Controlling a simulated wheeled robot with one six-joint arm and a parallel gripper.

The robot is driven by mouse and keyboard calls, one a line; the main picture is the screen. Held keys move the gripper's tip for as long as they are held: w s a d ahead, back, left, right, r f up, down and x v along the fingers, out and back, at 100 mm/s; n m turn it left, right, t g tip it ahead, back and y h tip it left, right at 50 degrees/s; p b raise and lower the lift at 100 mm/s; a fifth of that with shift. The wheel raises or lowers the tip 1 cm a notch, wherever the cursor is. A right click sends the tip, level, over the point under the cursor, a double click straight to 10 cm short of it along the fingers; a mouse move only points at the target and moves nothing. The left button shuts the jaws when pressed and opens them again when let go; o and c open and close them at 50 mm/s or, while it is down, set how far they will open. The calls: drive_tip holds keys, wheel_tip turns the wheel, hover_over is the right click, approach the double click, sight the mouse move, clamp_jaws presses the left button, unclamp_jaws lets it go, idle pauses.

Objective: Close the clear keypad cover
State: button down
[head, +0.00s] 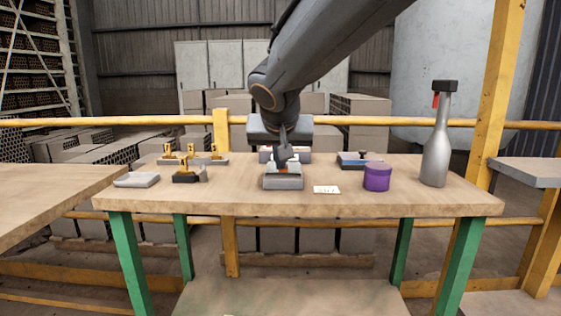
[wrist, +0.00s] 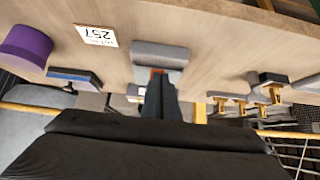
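A grey box-shaped unit (head: 283,183) sits near the middle of the table, with a small orange-red part on top. It also shows in the wrist view (wrist: 160,55), directly beyond my fingertips. I take it for the keypad unit; its keys and a clear cover cannot be made out, so I cannot tell how the cover stands. My gripper (head: 283,164) points down over this unit, its fingertips at or just above its top; contact cannot be told. In the wrist view the two dark fingers (wrist: 160,88) lie side by side with no visible gap and nothing seen between them.
A purple tub (head: 377,178), a white card (head: 326,190) marked 257 and a grey bottle (head: 436,150) stand to the right. A blue-and-dark device (head: 358,160) is behind. Brass-coloured pieces (head: 186,172) and a flat grey block (head: 136,180) are left. The front table strip (head: 230,203) is clear.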

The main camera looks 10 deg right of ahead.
drive_tip(key=shift+s+d+f, duration=0.1)
drive_tip(key=shift+s+f, duration=0.05)
drive_tip(key=shift+f, duration=0.3)
drive_tip(key=shift+s+d+f, duration=0.1)
drive_tip(key=shift+f, duration=0.35)
drive_tip(key=shift+w+r+g+p, duration=0.15)
drive_tip(key=shift+r+g+p, duration=0.15)
drive_tip(key=shift+r+p, duration=0.8)
drive_tip(key=s+a, duration=0.2)
drive_tip(key=s, duration=0.7)
drive_tip(key=s+d+f+n+g+y, duration=0.1)
drive_tip(key=s+d+f+n+g, duration=0.2)
drive_tip(key=s+f, duration=0.65)
drive_tip(key=s+d+f+n+g+y, duration=0.1)
drive_tip(key=s+d+f+g, duration=0.35)
drive_tip(key=s+f, duration=0.5)
drive_tip(key=s+d+r+m+h+p, duration=0.1)
drive_tip(key=d+r+p, duration=0.5)
drive_tip(key=p, duration=0.7)
drive_tip(key=shift+s+d+r+m+g, duration=0.3)
drive_tip(key=shift+r+m, duration=0.4)
drive_tip(key=shift+r, duration=0.55)
drive_tip(key=shift+w+a, duration=0.1)
